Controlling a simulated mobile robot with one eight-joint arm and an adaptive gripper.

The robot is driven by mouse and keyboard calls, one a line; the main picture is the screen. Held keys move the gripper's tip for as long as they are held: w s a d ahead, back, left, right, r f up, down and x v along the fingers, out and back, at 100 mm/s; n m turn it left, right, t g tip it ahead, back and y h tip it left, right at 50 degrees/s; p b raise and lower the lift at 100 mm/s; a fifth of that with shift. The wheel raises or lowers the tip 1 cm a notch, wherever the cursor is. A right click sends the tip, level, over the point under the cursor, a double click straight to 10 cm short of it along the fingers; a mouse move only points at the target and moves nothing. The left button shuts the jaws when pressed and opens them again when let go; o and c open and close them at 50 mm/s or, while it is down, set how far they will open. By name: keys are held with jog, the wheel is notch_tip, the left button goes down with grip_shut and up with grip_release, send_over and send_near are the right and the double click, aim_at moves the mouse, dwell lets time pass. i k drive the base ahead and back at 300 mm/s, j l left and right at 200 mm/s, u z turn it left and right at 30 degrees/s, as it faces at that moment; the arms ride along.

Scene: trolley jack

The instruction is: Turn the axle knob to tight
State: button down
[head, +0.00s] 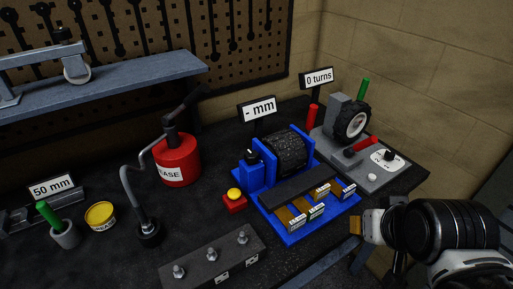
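The likely axle knob (388,155) is a small black knob on a white dial plate (376,161). It sits at the right front of the grey wheel station (362,179), at the right of the bench. The dial's marks are too small to read, so I cannot tell its setting. A black wheel (348,122) with a light hub stands upright on this station, with a sign reading "0 turns" (319,78) behind it. My gripper (364,228) is at the lower right, in front of the station and apart from the knob. Its fingers are too small to judge their opening.
A blue roller station (298,213) with a "- mm" sign stands left of the wheel station. A red lever (361,146) and a green-tipped upright (363,88) are near the wheel. A red grease can (177,160) stands further left. Walls close off the back and right.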

aim_at(251, 156)
jog(key=i+l+u, duration=0.15)
jog(key=i+u, duration=0.2)
jog(key=i+l+u, duration=0.2)
jog(key=i+u, duration=0.15)
